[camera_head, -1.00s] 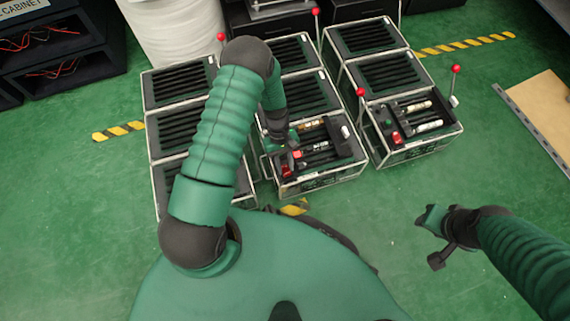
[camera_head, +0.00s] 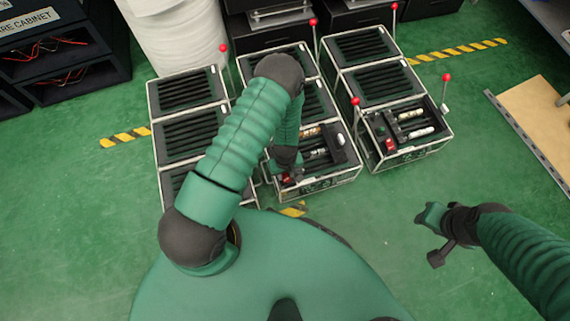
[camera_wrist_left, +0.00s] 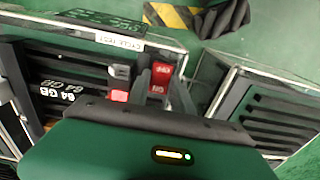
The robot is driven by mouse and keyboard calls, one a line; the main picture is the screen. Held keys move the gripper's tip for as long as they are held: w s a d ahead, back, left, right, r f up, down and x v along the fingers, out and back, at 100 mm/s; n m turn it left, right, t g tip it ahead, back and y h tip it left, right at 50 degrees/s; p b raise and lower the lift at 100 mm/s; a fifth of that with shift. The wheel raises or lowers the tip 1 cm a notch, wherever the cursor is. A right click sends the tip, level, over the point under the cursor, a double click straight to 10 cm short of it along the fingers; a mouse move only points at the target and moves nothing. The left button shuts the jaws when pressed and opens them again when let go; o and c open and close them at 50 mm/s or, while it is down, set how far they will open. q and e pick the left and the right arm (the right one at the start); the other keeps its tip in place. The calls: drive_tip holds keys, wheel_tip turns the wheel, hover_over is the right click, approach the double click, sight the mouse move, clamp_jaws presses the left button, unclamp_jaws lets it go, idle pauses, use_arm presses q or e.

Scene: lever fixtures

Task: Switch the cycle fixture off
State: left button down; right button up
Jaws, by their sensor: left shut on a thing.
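The cycle fixture (camera_head: 318,187) is the open-topped metal-framed box at the front of the middle row. In the left wrist view its white label (camera_wrist_left: 120,40) reads CYCLE TEST. Its red rocker switch (camera_wrist_left: 161,76) has white lettering and lies between my left fingers. My left gripper (camera_head: 289,174) is down at the fixture's front left corner, and its fingers are shut on the red switch. Which way the rocker is tipped is hard to tell. My right gripper (camera_head: 436,232) is open and empty above the floor at the right.
Another open fixture (camera_head: 408,130) with a red switch stands to the right. Slatted boxes (camera_head: 190,132) stand left and behind. Several red-knobbed levers (camera_head: 355,102) rise between the rows. The green floor (camera_head: 390,220) in front of the right fixture is clear.

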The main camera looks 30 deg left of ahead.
use_arm(q)
drive_tip(key=shift+s+d+t+y+p, duration=0.1)
drive_tip(key=shift+d+t+y+p, duration=0.05)
drive_tip(key=shift+t+y+p, duration=0.2)
idle(0.3)
drive_tip(key=c, duration=1.1)
unclamp_jaws()
drive_tip(key=shift+s+d+r+p, duration=0.25)
drive_tip(key=shift+r+p, duration=1.05)
drive_tip(key=shift+r, duration=1.45)
drive_tip(key=shift+s+d+r+p, duration=0.2)
drive_tip(key=shift+r+p, duration=1.15)
drive_tip(key=shift+r, duration=1.45)
drive_tip(key=shift+s+d+r+p, duration=0.2)
drive_tip(key=shift+r+p, duration=1.1)
drive_tip(key=shift+r, duration=1.45)
